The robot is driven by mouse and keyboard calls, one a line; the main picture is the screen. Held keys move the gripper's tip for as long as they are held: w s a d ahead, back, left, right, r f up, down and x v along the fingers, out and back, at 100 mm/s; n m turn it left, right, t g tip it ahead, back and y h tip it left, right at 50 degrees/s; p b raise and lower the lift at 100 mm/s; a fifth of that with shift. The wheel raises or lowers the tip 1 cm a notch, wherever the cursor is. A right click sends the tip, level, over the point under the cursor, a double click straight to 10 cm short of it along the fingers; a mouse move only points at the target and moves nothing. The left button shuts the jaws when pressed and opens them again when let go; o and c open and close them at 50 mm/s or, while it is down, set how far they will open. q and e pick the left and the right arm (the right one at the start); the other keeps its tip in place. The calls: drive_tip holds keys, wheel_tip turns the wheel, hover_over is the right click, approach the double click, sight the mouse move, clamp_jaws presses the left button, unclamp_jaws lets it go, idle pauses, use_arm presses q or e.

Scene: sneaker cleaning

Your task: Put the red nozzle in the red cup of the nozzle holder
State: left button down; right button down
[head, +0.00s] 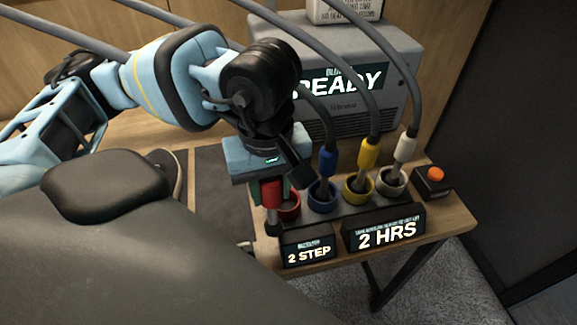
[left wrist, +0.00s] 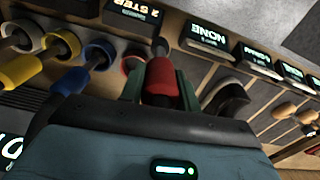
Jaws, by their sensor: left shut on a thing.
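My left gripper (head: 272,186) is shut on the red nozzle (head: 270,194), which points down with its grey tip low. In the left wrist view the green fingers of my left gripper (left wrist: 161,88) close on both sides of the red nozzle (left wrist: 163,78). The red cup (head: 290,208) of the nozzle holder (head: 340,211) is just right of the nozzle in the head view. The nozzle is beside the cup, not inside it. In the left wrist view the red cup (left wrist: 127,63) is partly hidden by a finger. My right gripper is not in view.
Blue (head: 328,163), yellow (head: 367,157) and white (head: 403,149) nozzles stand in their cups, with hoses arching above. A grey machine (head: 345,105) stands behind. A black box with an orange button (head: 433,188) is at the right. Two signs (head: 384,235) stand in front.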

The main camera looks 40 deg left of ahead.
use_arm(q)
drive_tip(key=w+a+f+p, duration=0.1)
drive_tip(key=w+a+f, duration=0.2)
drive_tip(key=w, duration=0.5)
drive_tip(key=shift+a+f, duration=0.15)
drive_tip(key=shift+f, duration=0.5)
drive_tip(key=shift+f, duration=0.15)
drive_tip(key=c, duration=1)
unclamp_jaws()
drive_tip(key=shift+c, duration=0.2)
wheel_tip(320, 180, up, 12)
drive_tip(key=shift+r, duration=0.25)
